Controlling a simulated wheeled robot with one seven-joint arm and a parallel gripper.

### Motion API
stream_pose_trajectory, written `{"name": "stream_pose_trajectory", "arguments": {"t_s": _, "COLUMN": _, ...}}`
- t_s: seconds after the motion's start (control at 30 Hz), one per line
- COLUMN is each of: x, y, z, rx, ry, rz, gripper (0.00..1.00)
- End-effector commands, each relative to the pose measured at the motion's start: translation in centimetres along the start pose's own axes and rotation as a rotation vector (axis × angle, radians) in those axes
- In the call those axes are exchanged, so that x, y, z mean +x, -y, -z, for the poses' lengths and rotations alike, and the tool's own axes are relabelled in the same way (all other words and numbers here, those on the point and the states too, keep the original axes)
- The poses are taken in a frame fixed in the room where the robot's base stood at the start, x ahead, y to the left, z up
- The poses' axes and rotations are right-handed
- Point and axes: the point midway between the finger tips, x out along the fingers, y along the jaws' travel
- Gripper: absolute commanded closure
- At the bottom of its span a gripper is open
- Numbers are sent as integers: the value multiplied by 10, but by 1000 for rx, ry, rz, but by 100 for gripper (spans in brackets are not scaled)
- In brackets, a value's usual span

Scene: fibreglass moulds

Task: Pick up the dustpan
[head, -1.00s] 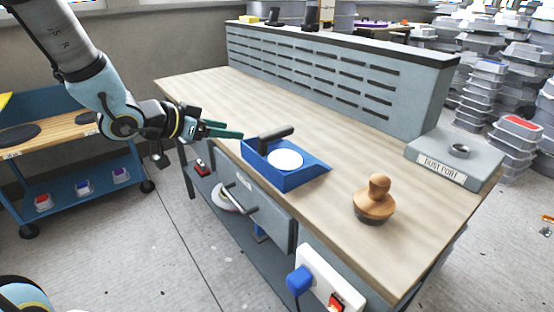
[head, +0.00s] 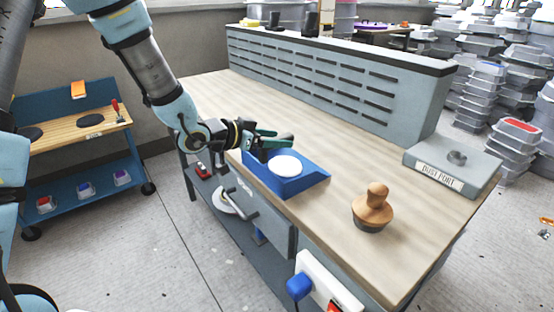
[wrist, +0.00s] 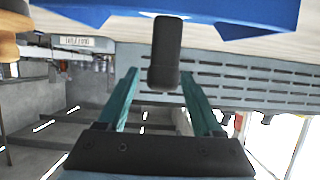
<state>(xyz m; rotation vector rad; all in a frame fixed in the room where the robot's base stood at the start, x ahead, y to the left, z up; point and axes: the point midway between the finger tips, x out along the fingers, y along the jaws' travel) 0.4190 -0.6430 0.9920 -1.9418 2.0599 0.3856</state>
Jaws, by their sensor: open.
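The blue dustpan (head: 302,185) sits on the near edge of the wooden workbench, with a white round patch in its pan. In the wrist view its blue body (wrist: 230,12) runs along the top, and its dark handle (wrist: 166,45) points down between my fingers. My gripper (head: 270,141) is at the handle's end of the dustpan in the head view and partly hides the handle. In the wrist view the teal fingers of my gripper (wrist: 160,78) are open on both sides of the handle, with visible gaps.
A wooden-knobbed tool (head: 373,207) stands right of the dustpan on the bench (head: 330,235). A grey dust port box (head: 450,165) is at the far right. A slotted grey panel (head: 335,75) runs along the back. A blue cart (head: 75,145) stands at left.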

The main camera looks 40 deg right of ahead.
Motion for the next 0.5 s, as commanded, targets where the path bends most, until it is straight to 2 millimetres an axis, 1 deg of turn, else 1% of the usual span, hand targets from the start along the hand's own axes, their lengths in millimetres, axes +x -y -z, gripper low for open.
{"name": "stream_pose_trajectory", "arguments": {"t_s": 0.1, "x": 7, "y": 0, "z": 0, "rx": -1, "ry": 1, "rz": 1, "gripper": 32}}
{"name": "stream_pose_trajectory", "arguments": {"t_s": 0.3, "x": 7, "y": 0, "z": -1, "rx": 0, "ry": 0, "rz": 1, "gripper": 32}}
{"name": "stream_pose_trajectory", "arguments": {"t_s": 0.37, "x": 7, "y": 0, "z": -1, "rx": -1, "ry": 1, "rz": 1, "gripper": 38}}
{"name": "stream_pose_trajectory", "arguments": {"t_s": 0.5, "x": 7, "y": 0, "z": -1, "rx": -1, "ry": 1, "rz": 1, "gripper": 54}}
